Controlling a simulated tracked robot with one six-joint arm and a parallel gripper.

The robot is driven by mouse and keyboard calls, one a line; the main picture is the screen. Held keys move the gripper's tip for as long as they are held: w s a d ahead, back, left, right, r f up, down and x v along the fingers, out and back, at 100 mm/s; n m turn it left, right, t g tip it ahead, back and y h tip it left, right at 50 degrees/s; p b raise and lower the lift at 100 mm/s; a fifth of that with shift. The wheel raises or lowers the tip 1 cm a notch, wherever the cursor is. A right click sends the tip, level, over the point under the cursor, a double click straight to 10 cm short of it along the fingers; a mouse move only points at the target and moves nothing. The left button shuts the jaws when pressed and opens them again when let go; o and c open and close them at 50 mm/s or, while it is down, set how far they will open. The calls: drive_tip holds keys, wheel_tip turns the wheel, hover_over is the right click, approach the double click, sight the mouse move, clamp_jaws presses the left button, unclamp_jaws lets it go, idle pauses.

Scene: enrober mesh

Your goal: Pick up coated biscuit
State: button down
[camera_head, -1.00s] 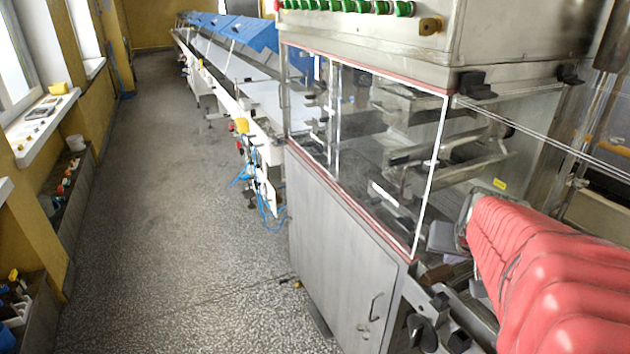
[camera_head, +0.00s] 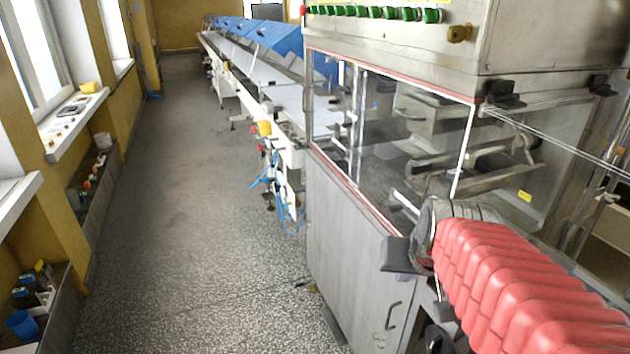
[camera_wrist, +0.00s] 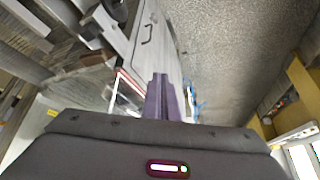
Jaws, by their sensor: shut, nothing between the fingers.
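No coated biscuit can be made out in either view. My gripper shows in the wrist view as two purple-grey fingers (camera_wrist: 161,82) held together, with nothing between them. In the head view my red-sleeved arm comes in from the lower right and ends in front of the glazed enrober machine (camera_head: 365,235), near its lower window corner.
A long white conveyor (camera_head: 255,85) with blue covers (camera_head: 275,38) runs away behind the machine. Blue hoses (camera_head: 283,205) hang at its near end. Clear speckled floor (camera_head: 190,200) lies to the left. A windowsill (camera_head: 75,118) and wall ledges with small items line the left wall.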

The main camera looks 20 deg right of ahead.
drive_tip(key=s+a+n+y, duration=0.2)
drive_tip(key=s+a+n, duration=0.2)
drive_tip(key=a, duration=1)
drive_tip(key=s, duration=0.3)
drive_tip(key=shift+s+a+f+n, duration=0.15)
drive_tip(key=shift+a+n, duration=0.25)
drive_tip(key=c, duration=2.5)
unclamp_jaws()
